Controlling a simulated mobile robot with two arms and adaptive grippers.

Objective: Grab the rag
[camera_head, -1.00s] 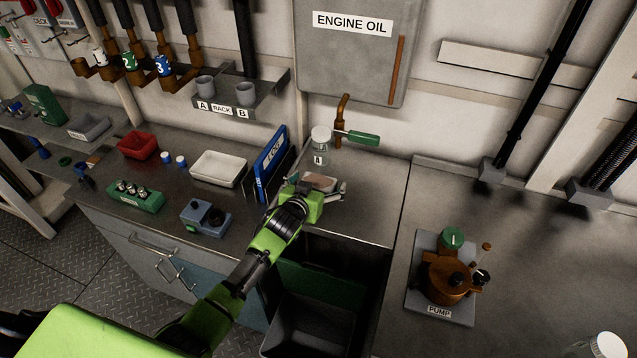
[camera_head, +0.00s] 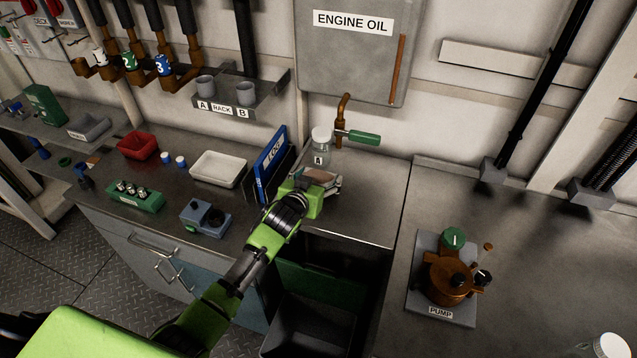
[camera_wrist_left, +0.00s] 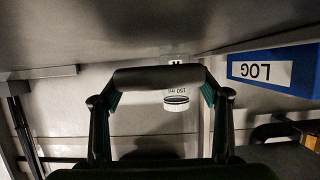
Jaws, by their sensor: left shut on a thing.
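The rag (camera_head: 321,176) shows as a small pale, pinkish-brown patch at my left gripper (camera_head: 322,186) in the head view. In the left wrist view the rag (camera_wrist_left: 160,77) is a grey bundle spanning the space between the two fingertips. My left gripper is shut on it, at the counter just right of the blue log binder. Much of the rag is hidden by the gripper in the head view. I cannot tell whether it still touches the counter. My right gripper is not in view.
A lidded jar marked A (camera_head: 320,150) stands just behind the gripper, below a green-handled tap (camera_head: 362,137). The blue binder (camera_head: 271,165) stands close on the left. An open dark bin (camera_head: 310,325) lies below the counter edge.

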